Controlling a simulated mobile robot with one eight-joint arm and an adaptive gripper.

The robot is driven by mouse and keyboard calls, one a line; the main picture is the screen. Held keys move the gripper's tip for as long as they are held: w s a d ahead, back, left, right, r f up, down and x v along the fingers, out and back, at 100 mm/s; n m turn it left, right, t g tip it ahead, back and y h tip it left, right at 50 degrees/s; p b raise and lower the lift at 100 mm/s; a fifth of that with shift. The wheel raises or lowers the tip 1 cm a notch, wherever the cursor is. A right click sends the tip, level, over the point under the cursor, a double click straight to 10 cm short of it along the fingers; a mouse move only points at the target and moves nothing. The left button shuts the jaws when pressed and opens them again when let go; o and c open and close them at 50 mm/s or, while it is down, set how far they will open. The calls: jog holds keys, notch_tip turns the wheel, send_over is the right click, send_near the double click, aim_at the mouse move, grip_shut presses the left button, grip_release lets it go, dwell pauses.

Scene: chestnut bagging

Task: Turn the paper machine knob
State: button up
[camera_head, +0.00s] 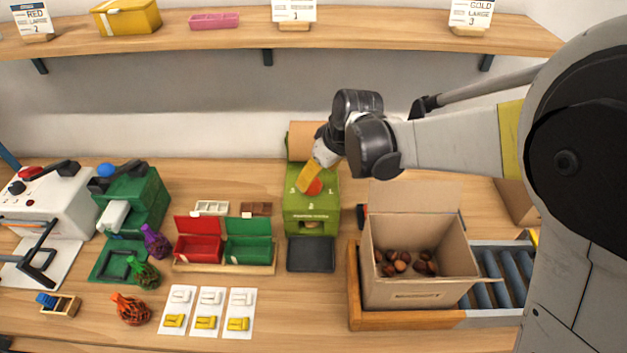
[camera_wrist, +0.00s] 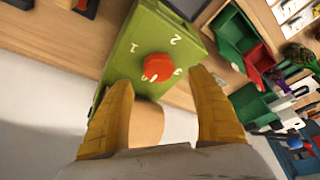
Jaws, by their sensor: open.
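The paper machine (camera_head: 311,215) is a green box at the back middle of the table, with a brown paper roll (camera_head: 302,140) behind it. Its red knob (camera_head: 314,187) is on the top face and is partly hidden by my gripper in the head view. In the wrist view the red knob (camera_wrist: 158,67) is in full sight, with the numbers 1, 2 and 3 around it on the green machine (camera_wrist: 140,40). My gripper (camera_wrist: 165,95) has yellow fingers spread apart, one on each side below the knob. Nothing is between them in grip. It also shows above the machine in the head view (camera_head: 308,180).
A black tray (camera_head: 311,254) lies in front of the machine. An open cardboard box (camera_head: 415,290) with chestnuts stands to the right on a conveyor. Red (camera_head: 198,248) and green (camera_head: 248,250) bins stand to the left. A wooden shelf (camera_head: 360,37) runs above.

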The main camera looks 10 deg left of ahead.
aim_at(311, 187)
jog(key=b+x, duration=0.1)
jog(key=x, duration=0.5)
jog(key=shift+d, duration=0.1)
jog(key=shift+r, duration=0.1)
jog(key=c, duration=1.2)
